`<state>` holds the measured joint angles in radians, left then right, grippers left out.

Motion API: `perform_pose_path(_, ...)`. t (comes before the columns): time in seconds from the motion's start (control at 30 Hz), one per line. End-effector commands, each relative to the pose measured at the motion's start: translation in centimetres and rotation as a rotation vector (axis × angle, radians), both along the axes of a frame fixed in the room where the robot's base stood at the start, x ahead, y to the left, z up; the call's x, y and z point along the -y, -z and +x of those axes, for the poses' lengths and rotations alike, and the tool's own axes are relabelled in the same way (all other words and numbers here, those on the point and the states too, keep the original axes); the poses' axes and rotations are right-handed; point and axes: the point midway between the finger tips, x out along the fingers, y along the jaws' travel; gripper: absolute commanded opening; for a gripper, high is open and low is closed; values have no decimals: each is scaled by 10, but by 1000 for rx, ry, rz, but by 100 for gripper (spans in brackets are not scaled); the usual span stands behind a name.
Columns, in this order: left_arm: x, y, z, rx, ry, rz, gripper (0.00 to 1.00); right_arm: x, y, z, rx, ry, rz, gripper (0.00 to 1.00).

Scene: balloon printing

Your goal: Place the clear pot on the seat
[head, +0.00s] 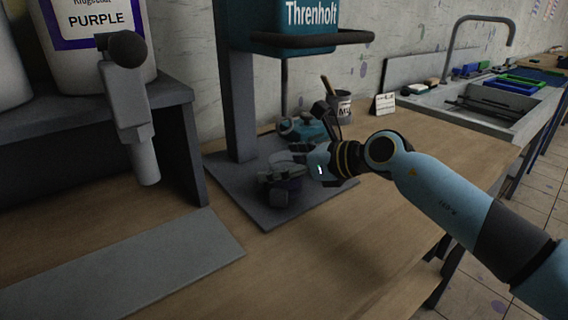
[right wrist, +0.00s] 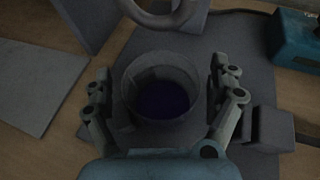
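The clear pot (right wrist: 160,90) is a round see-through cup with dark purple contents. In the head view the pot (head: 283,190) looks dark and is partly covered by the right gripper (head: 285,176). It is over the dark grey base plate (head: 230,180) of the machine; I cannot tell whether it touches the plate. A grey ring (right wrist: 160,12) shows just beyond the pot's rim. I cannot tell which part is the seat. My left gripper is not in view.
The teal machine (head: 300,25) stands behind on a thick column. A teal device (head: 303,129) and a labelled cup (head: 341,106) are nearby. A purple ink tub (head: 95,35) with a grey tap (head: 128,100) stands on a dark shelf at left.

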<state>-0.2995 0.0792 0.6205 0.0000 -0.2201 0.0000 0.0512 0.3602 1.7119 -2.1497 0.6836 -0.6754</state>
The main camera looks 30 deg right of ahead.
Motion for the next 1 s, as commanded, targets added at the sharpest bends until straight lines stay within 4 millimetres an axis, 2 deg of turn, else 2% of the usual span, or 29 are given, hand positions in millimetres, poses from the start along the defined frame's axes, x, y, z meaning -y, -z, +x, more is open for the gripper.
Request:
perform_pose_path(0.27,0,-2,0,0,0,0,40,0,-2,0,0,0,-1,92)
perform_pose_path(0.4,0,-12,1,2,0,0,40,1,-17,-1,1,0,-2,92)
perform_pose_path(0.47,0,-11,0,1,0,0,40,8,-18,-12,0,0,-7,92)
perform_pose_path(0.8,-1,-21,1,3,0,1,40,38,-47,-78,-4,-4,-8,92)
perform_pose_path(1.0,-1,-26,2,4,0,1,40,48,-56,-96,-1,-1,-4,92)
